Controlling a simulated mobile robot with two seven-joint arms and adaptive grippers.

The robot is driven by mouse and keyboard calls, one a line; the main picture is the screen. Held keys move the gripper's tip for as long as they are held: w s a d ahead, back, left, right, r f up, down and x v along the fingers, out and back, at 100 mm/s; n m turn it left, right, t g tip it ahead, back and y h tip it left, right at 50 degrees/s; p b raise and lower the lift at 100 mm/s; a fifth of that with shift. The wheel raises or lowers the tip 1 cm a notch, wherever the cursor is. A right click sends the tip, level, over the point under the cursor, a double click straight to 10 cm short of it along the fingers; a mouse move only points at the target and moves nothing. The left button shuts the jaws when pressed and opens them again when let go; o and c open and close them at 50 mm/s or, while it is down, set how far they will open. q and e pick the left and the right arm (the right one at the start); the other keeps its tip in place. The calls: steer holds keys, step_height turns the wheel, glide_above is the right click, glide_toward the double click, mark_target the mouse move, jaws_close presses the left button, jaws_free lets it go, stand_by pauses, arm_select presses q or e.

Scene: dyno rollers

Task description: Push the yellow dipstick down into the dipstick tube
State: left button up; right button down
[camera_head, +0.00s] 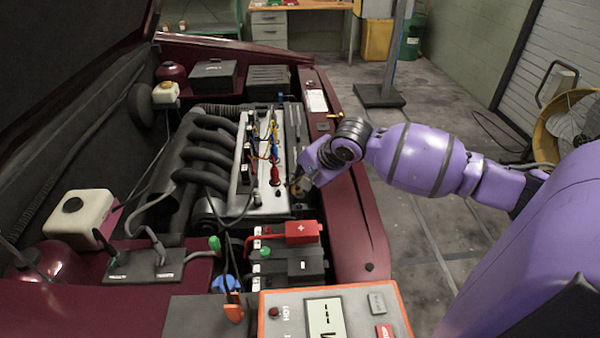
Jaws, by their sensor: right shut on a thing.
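My right gripper (294,186) reaches in from the right over the car's engine bay. Its fingers are low beside the right edge of the engine's grey top cover (262,205). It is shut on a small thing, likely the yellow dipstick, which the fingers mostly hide. The dipstick tube cannot be made out; the gripper and the engine's edge cover that area. I cannot tell how deep the dipstick sits. My left gripper is not in view.
A battery (285,268) with a red terminal cover (303,232) sits just in front of the gripper. An orange-rimmed meter (338,312) lies nearest. Coloured wires (268,140) and a red plug (275,176) stand on the engine. The red fender (360,235) runs under my right arm.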

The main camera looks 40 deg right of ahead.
mark_target(296, 193)
steer(key=shift+f, duration=2.15)
steer(key=c, duration=1.8)
jaws_free()
steer(key=shift+c, duration=0.2)
steer(key=shift+r, duration=0.1)
steer(key=v, duration=1.1)
steer(key=shift+s+r, duration=0.25)
steer(key=shift+r, duration=0.1)
